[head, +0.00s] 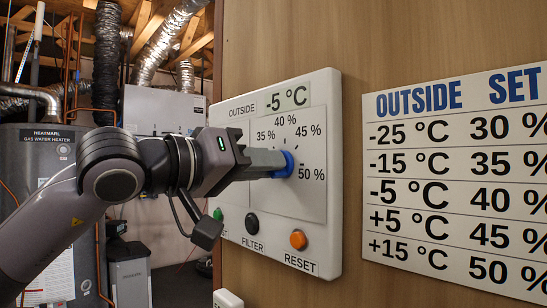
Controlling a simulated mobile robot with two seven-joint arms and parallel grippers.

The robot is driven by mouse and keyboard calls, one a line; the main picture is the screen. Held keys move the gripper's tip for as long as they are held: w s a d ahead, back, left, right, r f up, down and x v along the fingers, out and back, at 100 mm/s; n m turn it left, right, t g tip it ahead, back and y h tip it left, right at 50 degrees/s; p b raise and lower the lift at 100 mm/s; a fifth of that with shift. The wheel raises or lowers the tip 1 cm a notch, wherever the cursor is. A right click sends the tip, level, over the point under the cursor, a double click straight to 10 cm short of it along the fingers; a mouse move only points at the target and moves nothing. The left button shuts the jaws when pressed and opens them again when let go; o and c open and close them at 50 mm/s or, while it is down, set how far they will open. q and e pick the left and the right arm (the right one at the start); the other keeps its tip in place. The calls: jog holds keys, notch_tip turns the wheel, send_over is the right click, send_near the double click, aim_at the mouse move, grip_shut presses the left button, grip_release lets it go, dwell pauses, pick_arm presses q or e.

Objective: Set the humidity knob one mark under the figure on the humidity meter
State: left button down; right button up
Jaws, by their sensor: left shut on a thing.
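The white control panel (318,90) is mounted on a wooden wall. Its display (287,98) reads OUTSIDE -5 °C. The blue humidity knob (289,165) is below it, with visible labels 35 %, 40 %, 45 % and 50 % around it. My left gripper (270,162) comes in from the left and is shut on the knob. The fingers hide most of the knob's left side, and I cannot tell which mark it points to. My right gripper is not in view.
A chart (455,179) on the right pairs outside temperatures with percentages; -5 °C is beside 40 %. Green (218,214), black FILTER (252,224) and orange RESET (298,240) buttons sit below the knob. A grey water heater (50,140) stands at the left.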

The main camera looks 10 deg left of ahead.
pick_arm(q)
jog(key=shift+m, duration=0.8)
jog(key=shift+m+p, duration=0.75)
jog(key=shift+m, duration=1.55)
